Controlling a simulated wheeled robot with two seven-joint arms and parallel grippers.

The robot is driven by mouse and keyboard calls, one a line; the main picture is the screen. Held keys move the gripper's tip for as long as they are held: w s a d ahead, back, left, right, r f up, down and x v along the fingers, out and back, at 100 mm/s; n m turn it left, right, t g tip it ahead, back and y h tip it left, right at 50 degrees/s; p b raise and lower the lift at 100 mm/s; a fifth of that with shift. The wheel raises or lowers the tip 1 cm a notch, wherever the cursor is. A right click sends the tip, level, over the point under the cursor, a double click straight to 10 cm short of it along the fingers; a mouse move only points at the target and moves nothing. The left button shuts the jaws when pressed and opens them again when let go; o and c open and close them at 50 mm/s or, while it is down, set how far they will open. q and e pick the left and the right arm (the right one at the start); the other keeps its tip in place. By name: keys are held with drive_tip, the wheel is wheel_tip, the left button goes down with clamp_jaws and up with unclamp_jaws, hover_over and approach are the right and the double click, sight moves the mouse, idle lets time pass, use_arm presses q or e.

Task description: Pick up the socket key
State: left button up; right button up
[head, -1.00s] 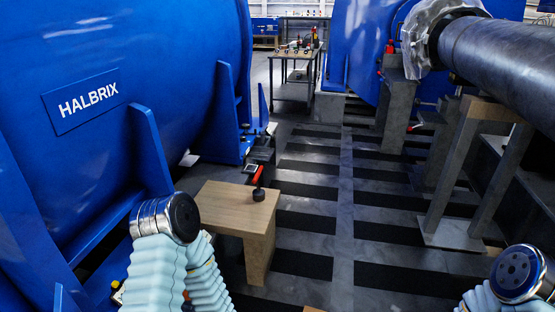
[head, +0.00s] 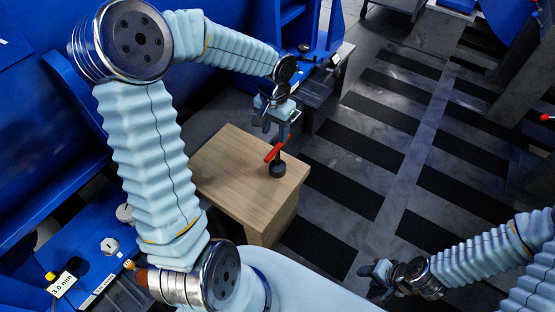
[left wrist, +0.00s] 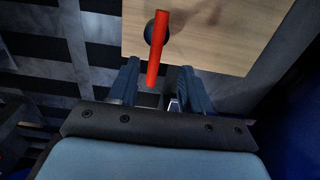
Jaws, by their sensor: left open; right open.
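The socket key has a red bar handle (head: 274,152) on a dark round base. It stands on a wooden-topped stand (head: 240,180), near the corner at the right. My left gripper (head: 281,134) is open, just above and behind the key in the head view. In the left wrist view the red handle (left wrist: 158,45) lies ahead of the gap between the open fingers (left wrist: 157,90), its near end reaching toward that gap. The fingers do not hold it. My right gripper (head: 378,275) is open and empty, low at the lower right over the floor.
A blue machine housing (head: 40,120) fills the left. A blue ledge with small parts and a "3.0 mm" tag (head: 63,285) is at lower left. The striped floor (head: 375,140) right of the stand is clear.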

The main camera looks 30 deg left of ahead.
sight(278, 146)
use_arm(q)
drive_tip(key=f, duration=0.3)
drive_tip(key=shift+w+f, duration=0.2)
drive_tip(key=shift+f, duration=0.05)
drive_tip(key=shift+d+f, duration=0.15)
drive_tip(key=shift+f, duration=1.45)
drive_tip(key=shift+d+f, duration=0.15)
drive_tip(key=shift+f, duration=1.4)
clamp_jaws()
